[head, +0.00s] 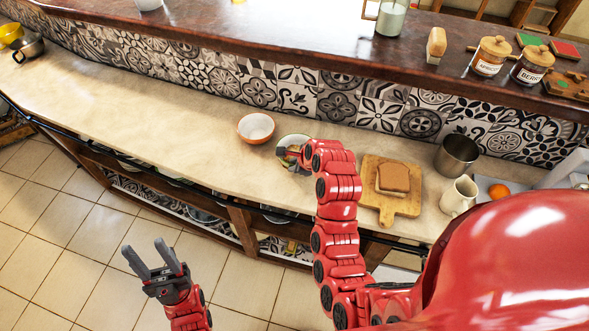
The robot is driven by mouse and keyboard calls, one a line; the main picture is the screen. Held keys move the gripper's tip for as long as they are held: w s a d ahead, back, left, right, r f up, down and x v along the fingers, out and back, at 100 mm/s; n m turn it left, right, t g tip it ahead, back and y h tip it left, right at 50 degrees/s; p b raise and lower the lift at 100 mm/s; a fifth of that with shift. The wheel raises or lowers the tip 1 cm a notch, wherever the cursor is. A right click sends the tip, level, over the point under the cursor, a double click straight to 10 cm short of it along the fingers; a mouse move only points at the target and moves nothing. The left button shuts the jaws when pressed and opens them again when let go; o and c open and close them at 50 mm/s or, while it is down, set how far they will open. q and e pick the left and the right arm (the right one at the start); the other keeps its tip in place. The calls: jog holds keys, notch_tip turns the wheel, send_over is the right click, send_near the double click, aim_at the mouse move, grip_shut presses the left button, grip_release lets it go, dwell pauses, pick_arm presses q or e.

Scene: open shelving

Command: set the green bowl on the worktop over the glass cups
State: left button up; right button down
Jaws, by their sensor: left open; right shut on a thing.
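The green bowl (293,140) is at the front part of the pale worktop (200,120), partly hidden behind my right gripper. My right gripper (286,153) is shut on its near side. I cannot tell whether the bowl touches the worktop or is held just above it. My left gripper (145,250) is open and empty, low in front of the counter over the tiled floor. I cannot make out the glass cups with certainty; the shelves under the worktop are mostly hidden by its edge.
An orange bowl (256,128) stands left of the green one. A cutting board (391,206) with bread (392,178), a metal pot (457,155) and a cream mug (458,196) are to the right. The worktop's left stretch is clear. A raised dark ledge (300,37) runs behind.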

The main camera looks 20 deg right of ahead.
notch_tip(320, 180, down, 3)
jog(key=shift+s+f+p, duration=0.1)
jog(key=shift+p, duration=0.95)
jog(key=shift+f, duration=0.15)
jog(key=c, duration=0.8)
grip_release()
